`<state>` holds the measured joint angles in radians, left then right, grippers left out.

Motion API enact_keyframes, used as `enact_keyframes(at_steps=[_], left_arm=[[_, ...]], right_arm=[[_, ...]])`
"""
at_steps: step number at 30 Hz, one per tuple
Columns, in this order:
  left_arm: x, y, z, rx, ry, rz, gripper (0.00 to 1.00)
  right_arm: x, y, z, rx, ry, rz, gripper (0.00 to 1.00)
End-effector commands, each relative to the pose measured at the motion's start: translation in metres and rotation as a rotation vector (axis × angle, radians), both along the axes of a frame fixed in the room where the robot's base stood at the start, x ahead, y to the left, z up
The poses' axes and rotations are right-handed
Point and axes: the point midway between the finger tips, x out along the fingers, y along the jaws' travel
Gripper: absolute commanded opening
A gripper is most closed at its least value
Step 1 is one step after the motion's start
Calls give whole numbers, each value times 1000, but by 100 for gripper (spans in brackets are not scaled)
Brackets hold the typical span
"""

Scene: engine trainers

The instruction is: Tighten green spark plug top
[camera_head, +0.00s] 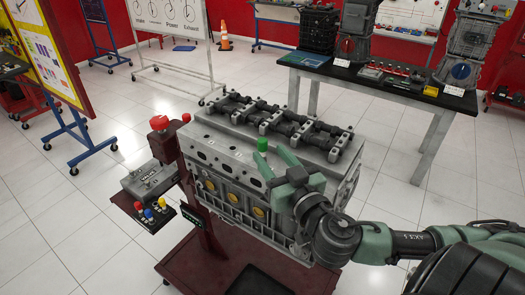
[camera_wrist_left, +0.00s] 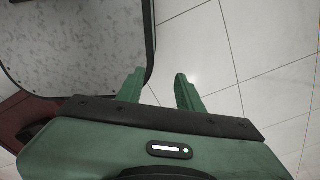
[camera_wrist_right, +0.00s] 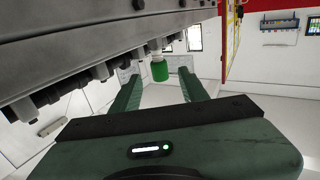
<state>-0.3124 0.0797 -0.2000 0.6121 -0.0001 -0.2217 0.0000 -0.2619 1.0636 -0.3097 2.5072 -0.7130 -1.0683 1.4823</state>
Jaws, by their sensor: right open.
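The green spark plug top (camera_head: 262,145) stands upright on the near upper edge of the grey engine block (camera_head: 224,163). My right gripper (camera_head: 281,173) is open and empty, close beside the green top on its right, with its fingers pointing towards it. In the right wrist view the green top (camera_wrist_right: 159,71) appears in the gap between the spread fingertips (camera_wrist_right: 160,82), on a pale stem. No contact with either finger is visible. My left gripper (camera_wrist_left: 159,82) shows only in the left wrist view. It is open and empty above the floor.
A red top (camera_head: 159,122) stands left of the engine. A small tray (camera_head: 127,203) beside it carries red, yellow and blue knobs. The engine sits on a dark red stand (camera_head: 185,262). A table (camera_head: 420,99) with engine parts stands behind right. Open tiled floor surrounds the stand.

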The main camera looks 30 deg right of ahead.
Motion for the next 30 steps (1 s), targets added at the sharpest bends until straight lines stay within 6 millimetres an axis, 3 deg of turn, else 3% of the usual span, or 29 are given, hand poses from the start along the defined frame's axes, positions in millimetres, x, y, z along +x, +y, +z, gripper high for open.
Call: enact_keyframes(at_steps=[1,5,12,28,30], left_arm=[[-3,0,-15,1,5,0,36],[-3,0,-33,1,4,0,36],[25,-2,-55,-3,-36,0,36],[14,-1,-64,-2,-21,0,36],[14,-1,-64,-1,-20,0,36]], right_arm=[[7,-1,-6,-2,-9,0,44],[20,-3,-5,-3,-8,0,44],[39,-6,-4,-2,-5,-2,44],[48,-7,0,-2,1,0,44],[48,-7,0,-2,1,0,28]])
